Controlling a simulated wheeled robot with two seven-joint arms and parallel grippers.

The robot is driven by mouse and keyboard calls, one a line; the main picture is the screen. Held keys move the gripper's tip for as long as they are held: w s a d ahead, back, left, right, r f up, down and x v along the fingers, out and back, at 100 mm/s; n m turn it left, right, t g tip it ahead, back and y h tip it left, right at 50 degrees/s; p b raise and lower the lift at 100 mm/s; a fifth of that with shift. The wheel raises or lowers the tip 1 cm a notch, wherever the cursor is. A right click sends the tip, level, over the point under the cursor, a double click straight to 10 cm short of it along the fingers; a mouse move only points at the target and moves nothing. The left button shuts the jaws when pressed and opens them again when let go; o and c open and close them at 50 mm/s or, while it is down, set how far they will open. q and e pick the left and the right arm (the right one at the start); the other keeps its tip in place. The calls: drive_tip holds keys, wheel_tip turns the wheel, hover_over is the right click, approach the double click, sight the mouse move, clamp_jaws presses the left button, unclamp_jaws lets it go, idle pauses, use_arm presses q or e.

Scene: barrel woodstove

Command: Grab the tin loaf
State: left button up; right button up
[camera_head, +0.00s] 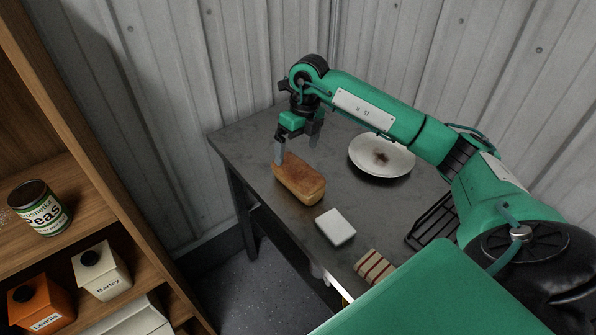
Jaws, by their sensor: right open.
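The tin loaf (300,180) is a golden-brown oblong bread lying on the grey metal table (254,136), near its left edge. My right gripper (296,152) points down at the far end of the loaf. Its fingers are apart, one at the loaf's far left corner and the other to the right. Nothing is held between them. I cannot tell whether a finger touches the loaf. My left gripper is not in view.
A white plate (398,160) with a dark stain lies right of the loaf. A white block (335,227) and a striped piece (374,266) lie nearer. A dark rack (432,222) is at right. A wooden shelf (100,205) with a peas can (40,208) stands left. Corrugated walls close off the back.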

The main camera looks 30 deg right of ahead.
sight(301, 170)
drive_tip(key=shift+h, duration=0.6)
drive_tip(key=f, duration=0.2)
drive_tip(key=d+f+p, duration=0.1)
drive_tip(key=f, duration=0.1)
drive_tip(key=d+f+p, duration=0.1)
drive_tip(key=f, duration=0.1)
drive_tip(key=shift+d+f, duration=0.1)
drive_tip(key=shift+d, duration=0.05)
drive_tip(key=shift+f, duration=0.4)
drive_tip(key=shift+f+p, duration=0.4)
drive_tip(key=shift+p, duration=0.2)
drive_tip(key=f+p, duration=0.1)
drive_tip(key=f, duration=0.1)
drive_tip(key=a+f+p, duration=0.1)
drive_tip(key=f, duration=0.1)
drive_tip(key=shift+w, duration=0.2)
drive_tip(key=shift+f, duration=0.35)
drive_tip(key=c, duration=1.2)
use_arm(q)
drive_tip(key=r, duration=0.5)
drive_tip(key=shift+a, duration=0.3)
